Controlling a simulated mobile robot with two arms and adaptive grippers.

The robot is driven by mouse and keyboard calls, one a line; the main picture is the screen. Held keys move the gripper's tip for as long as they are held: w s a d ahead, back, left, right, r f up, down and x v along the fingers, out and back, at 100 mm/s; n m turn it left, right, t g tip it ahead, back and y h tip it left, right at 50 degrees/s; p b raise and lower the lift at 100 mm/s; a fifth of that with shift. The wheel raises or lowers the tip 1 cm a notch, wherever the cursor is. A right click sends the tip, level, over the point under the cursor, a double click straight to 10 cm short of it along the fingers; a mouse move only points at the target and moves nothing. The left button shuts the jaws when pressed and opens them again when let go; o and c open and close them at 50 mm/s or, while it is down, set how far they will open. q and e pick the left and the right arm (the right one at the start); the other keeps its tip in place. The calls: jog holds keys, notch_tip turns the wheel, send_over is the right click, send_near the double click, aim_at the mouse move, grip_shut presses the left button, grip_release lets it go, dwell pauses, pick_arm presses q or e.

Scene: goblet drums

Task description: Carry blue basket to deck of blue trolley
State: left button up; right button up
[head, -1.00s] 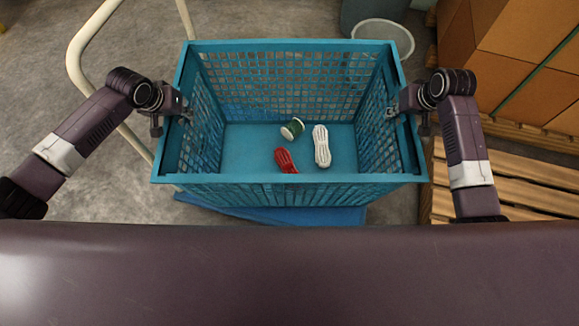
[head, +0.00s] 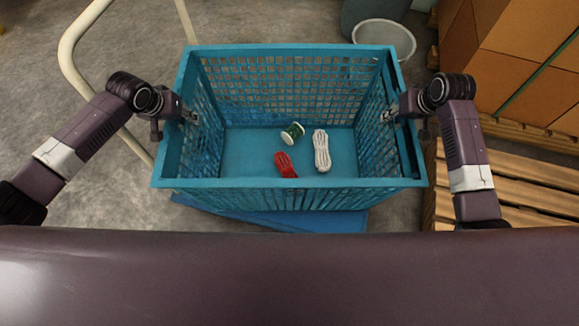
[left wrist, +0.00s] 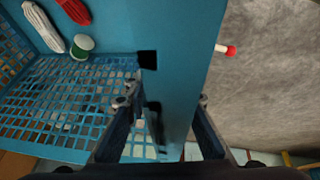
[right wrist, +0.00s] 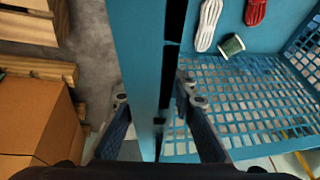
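The blue basket (head: 290,183) is a large open crate with lattice walls, in the middle of the head view. A red rope bundle, a white rope bundle and a green-and-white spool lie on its floor. My left gripper (head: 188,117) is shut on the basket's left wall, one finger on each side of it, as the left wrist view (left wrist: 165,110) shows. My right gripper (head: 391,116) grips the right wall likewise. The blue trolley's deck (head: 300,222) shows below the basket's near side, and its cream handle (head: 70,62) rises at the left. The basket hides the remaining deck; the gap between them is unclear.
Cardboard boxes (head: 530,35) on wooden pallets (head: 525,180) stand close at the right. A white bucket (head: 385,38) and a dark bin (head: 372,12) stand behind the basket. Bare concrete floor lies at the left. A red-tipped item (left wrist: 225,49) shows on the floor in the left wrist view.

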pick_arm(q)
jog(key=v, duration=1.1)
jog(key=shift+s+r, duration=0.2)
jog(key=shift+r, duration=0.25)
pick_arm(e)
jog(key=shift+s+r, duration=0.2)
jog(key=shift+r, duration=0.3)
jog(key=v, duration=1.1)
